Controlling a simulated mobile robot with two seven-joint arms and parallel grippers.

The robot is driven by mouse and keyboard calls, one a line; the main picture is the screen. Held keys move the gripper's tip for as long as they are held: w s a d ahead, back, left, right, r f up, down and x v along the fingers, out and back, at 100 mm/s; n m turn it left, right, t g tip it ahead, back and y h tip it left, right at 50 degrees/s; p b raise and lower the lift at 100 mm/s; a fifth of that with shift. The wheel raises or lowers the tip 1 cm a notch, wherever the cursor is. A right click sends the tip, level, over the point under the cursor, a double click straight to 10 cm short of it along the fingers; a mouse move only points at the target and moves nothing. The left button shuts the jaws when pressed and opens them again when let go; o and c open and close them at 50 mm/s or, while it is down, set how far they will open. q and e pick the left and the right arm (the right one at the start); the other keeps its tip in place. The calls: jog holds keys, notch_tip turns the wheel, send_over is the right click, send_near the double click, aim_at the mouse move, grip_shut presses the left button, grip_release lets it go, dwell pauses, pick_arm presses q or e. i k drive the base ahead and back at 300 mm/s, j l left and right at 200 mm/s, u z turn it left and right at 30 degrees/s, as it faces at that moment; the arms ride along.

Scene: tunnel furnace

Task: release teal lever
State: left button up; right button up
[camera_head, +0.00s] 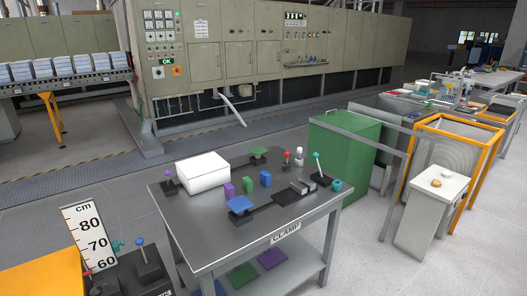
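A lever with a teal-blue ball knob (315,155) stands at the right end of the table (222,255), which carries a "CLAMP" label (285,232). Its pale stick leans slightly to the left above a dark base. A small teal object (337,184) sits just right of that base. A grey block-like fixture (303,186) lies to its left, with a dark plate (286,198) beside it. Neither of my grippers is in view, so I cannot see what they hold.
The table also bears a white box (202,171), a blue-topped stand (240,204), a green-topped piece (258,152), a red-knobbed lever (287,154) and purple, green and blue blocks. A green cabinet (343,150) stands behind its right end. Another knobbed panel (128,275) is at lower left.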

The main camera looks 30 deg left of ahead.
aim_at(315, 155)
jog(key=u, duration=0.45)
jog(key=i+l+u, duration=0.9)
jog(key=l, duration=0.4)
jog(key=i+l+u, duration=0.3)
jog(key=l+u, duration=0.15)
jog(key=l, duration=0.4)
jog(key=i+l+u, duration=0.15)
jog(key=l+u, duration=0.3)
jog(key=l, duration=0.45)
jog(key=l+u, duration=0.45)
jog(key=l, duration=0.5)
jog(key=k+l+u, duration=0.2)
jog(key=l+u, duration=0.25)
jog(key=l, duration=0.5)
